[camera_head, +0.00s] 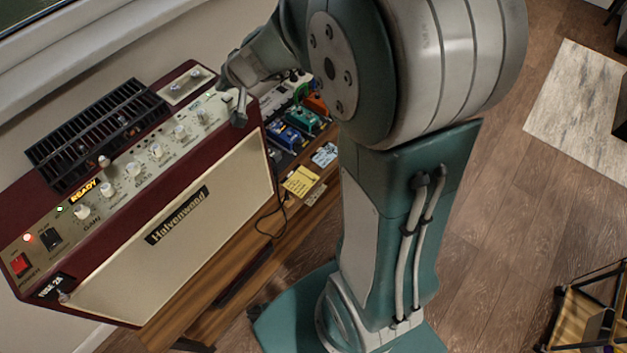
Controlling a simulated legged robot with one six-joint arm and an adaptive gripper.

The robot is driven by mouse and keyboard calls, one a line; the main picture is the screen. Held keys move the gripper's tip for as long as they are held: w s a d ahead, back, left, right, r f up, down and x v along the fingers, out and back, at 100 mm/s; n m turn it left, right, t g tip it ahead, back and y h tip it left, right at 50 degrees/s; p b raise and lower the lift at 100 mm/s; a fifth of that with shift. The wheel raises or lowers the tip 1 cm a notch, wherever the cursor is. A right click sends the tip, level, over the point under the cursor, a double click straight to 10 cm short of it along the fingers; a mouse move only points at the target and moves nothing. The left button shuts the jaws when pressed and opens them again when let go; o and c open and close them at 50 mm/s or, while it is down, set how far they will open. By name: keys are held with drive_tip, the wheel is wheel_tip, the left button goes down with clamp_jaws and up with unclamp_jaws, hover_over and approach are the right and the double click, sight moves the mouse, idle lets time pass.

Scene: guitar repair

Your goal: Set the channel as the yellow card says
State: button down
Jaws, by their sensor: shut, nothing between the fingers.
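The dark red amplifier (52,205) stands at the left with its cream control panel facing up and several white knobs (135,169) in a row. A red switch (20,264) and a black switch (50,239) sit at the panel's left end. My gripper (238,112) is shut and empty over the panel's right end. It hides part of the panel there; I cannot tell if it touches.
Several coloured pedals (296,130) sit right of the amplifier, partly behind my arm. A pale blue card (325,155) lies near the yellow one. A black cable hangs over the front edge of the wooden bench (190,310). The window sill is behind the amplifier.

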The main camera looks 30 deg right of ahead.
sight(227, 97)
drive_tip(key=shift+f, duration=0.1)
drive_tip(key=shift+f, duration=0.3)
drive_tip(key=shift+f, duration=0.2)
idle(0.5)
drive_tip(key=shift+r, duration=0.15)
drive_tip(key=shift+s+r, duration=0.1)
drive_tip(key=shift+r, duration=0.45)
drive_tip(key=shift+r, duration=3)
